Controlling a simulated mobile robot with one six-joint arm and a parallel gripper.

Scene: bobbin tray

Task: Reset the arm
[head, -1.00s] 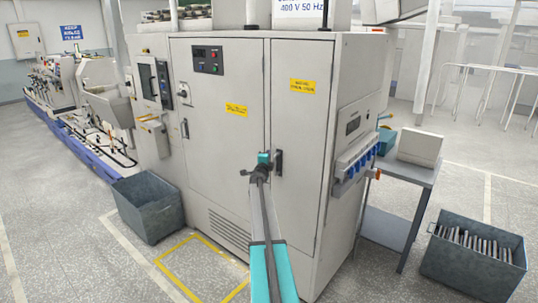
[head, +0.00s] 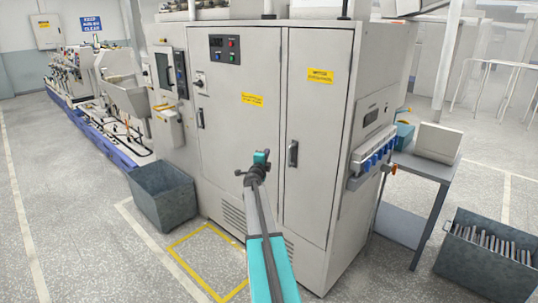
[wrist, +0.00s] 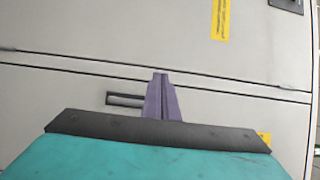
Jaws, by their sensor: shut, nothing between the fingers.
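My arm reaches up from the bottom of the head view, and its teal and dark end (head: 261,157) shows in front of the grey cabinet (head: 240,130). In the wrist view, my gripper (wrist: 161,77) has its purple fingers together with nothing between them. The fingers point at the cabinet's door panels (wrist: 120,40), and a dark door handle (wrist: 124,100) shows just left of them. In the head view the fingers are too small to make out, and the gap to the cabinet cannot be told.
A grey bin (head: 162,197) stands left of the cabinet, by a yellow floor outline (head: 187,240). At right are a small table (head: 425,167) and a bin of grey rods (head: 488,255). A machine line (head: 100,100) runs along the left. The floor at far left is open.

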